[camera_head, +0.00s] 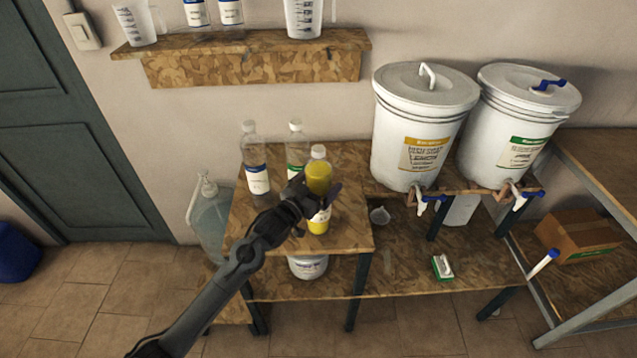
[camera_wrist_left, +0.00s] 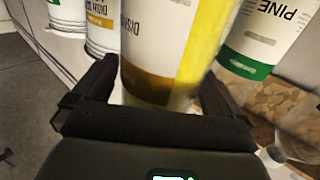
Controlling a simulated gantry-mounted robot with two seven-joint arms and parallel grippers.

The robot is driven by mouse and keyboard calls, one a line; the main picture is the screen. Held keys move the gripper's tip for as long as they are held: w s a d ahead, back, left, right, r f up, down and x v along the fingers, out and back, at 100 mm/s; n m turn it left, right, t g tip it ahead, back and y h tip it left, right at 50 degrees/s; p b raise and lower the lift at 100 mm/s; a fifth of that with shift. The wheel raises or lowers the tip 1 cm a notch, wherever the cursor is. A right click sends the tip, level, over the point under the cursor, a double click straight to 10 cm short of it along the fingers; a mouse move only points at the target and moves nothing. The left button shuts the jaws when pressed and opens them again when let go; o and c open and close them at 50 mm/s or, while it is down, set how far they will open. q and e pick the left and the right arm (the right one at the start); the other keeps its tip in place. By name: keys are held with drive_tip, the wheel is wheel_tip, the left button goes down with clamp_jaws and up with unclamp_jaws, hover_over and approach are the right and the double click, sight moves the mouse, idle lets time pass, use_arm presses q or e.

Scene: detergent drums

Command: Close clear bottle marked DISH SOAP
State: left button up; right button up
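A bottle of yellow liquid (camera_head: 318,176) with a pale top stands upright near the right front of the small wooden table (camera_head: 345,238). In the left wrist view, the bottle (camera_wrist_left: 165,60) shows a white label reading DISH, the rest cut off. My left gripper (camera_head: 318,193) is at the bottle's middle, with its fingers (camera_wrist_left: 155,95) on either side. Narrow pale gaps seem to show between fingers and bottle. Whether its pale top is a fitted cap is too small to tell. My right gripper is in neither view.
Two clear bottles, one blue-labelled (camera_head: 256,172) and one green-labelled (camera_head: 294,160), stand behind. Two white lidded drums (camera_head: 418,125) (camera_head: 515,130) with taps stand to the right. A wall shelf (camera_head: 250,65) holds jugs and bottles.

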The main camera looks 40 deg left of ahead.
use_arm(q)
drive_tip(key=shift+r, duration=0.2)
drive_tip(key=s+p, duration=0.1)
drive_tip(key=s, duration=1.1)
drive_tip(key=shift+d, duration=0.45)
drive_tip(key=s+d+f+g, duration=0.8)
drive_tip(key=s+d+f, duration=0.1)
drive_tip(key=s+f, duration=0.15)
drive_tip(key=s+d+f+m+g, duration=0.1)
drive_tip(key=s+d+f+g, duration=0.1)
drive_tip(key=s, duration=0.4)
drive_tip(key=s+d+f+m+g+h, duration=0.1)
drive_tip(key=s+d+f+g, duration=0.1)
drive_tip(key=s+d+g, duration=0.2)
drive_tip(key=s+d, duration=0.1)
drive_tip(key=s, duration=0.2)
drive_tip(key=shift+s+d+m, duration=0.15)
drive_tip(key=shift+d+m, duration=0.25)
